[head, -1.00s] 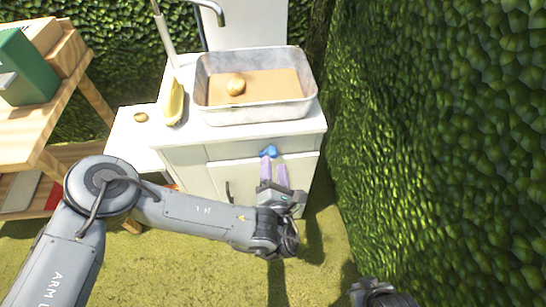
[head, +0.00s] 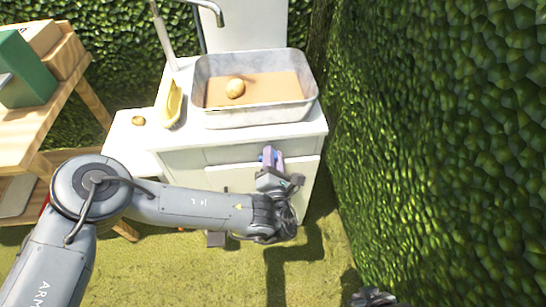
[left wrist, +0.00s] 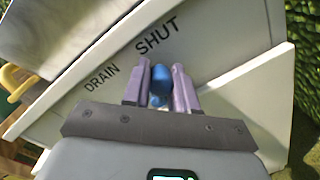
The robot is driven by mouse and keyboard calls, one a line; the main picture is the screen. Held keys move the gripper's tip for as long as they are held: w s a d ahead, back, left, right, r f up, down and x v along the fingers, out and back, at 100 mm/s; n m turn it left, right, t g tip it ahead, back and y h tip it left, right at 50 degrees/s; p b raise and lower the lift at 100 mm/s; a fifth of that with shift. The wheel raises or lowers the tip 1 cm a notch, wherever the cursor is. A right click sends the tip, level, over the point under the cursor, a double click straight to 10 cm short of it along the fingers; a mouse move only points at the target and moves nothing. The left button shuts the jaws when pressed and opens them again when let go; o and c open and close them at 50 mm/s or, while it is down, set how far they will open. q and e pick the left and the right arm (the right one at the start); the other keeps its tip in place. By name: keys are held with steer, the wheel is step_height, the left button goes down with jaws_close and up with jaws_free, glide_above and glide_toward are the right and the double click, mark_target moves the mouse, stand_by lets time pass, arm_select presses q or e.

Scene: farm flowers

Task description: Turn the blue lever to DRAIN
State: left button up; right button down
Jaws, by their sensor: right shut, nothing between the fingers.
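The blue lever (left wrist: 161,80) is on the front of the white sink cabinet, under the basin. In the left wrist view it stands between the two purple fingers of my left gripper (left wrist: 160,92), near the SHUT label (left wrist: 158,36). The DRAIN label (left wrist: 102,77) is to the left of it. A gap shows beside the lever, so the fingers are apart around it. In the head view my left gripper (head: 272,158) is at the cabinet front and mostly hides the lever. My right gripper (head: 374,298) is at the bottom edge of the head view, shut and empty.
A metal basin (head: 252,115) holding brown water or soil and a round potato-like item (head: 235,88) sits on the cabinet. A yellow item (head: 172,103) lies left of it. A wooden table (head: 50,110) is at left; a hedge (head: 430,130) closes the right.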

mark_target(251, 149)
arm_select(q)
jaws_close()
steer(key=n+b, duration=0.1)
steer(key=a+n+b, duration=0.1)
steer(key=n, duration=0.1)
steer(key=a+n, duration=0.1)
steer(key=n, duration=0.1)
steer(key=shift+s+r+b, duration=0.15)
steer(key=shift+r+b, duration=0.05)
steer(key=shift+b, duration=0.2)
steer(key=a+n+b, duration=0.1)
steer(key=n+b, duration=0.1)
steer(key=a+n+b, duration=0.1)
steer(key=n, duration=0.1)
steer(key=shift+s+n+t+b, duration=0.1)
steer(key=shift+n+t+b, duration=0.2)
steer(key=shift+n+b, duration=0.1)
steer(key=shift+s+a+f+n+y+b, duration=0.1)
steer(key=shift+a+n+y+b, duration=0.2)
steer(key=shift+n, duration=0.3)
steer(key=shift+a+f+n+y+b, duration=0.1)
steer(key=shift+a+n+b, duration=0.1)
steer(key=shift+n+b, duration=0.3)
steer(key=shift+a+n, duration=0.35)
steer(key=shift+n, duration=0.85)
steer(key=shift+f, duration=0.1)
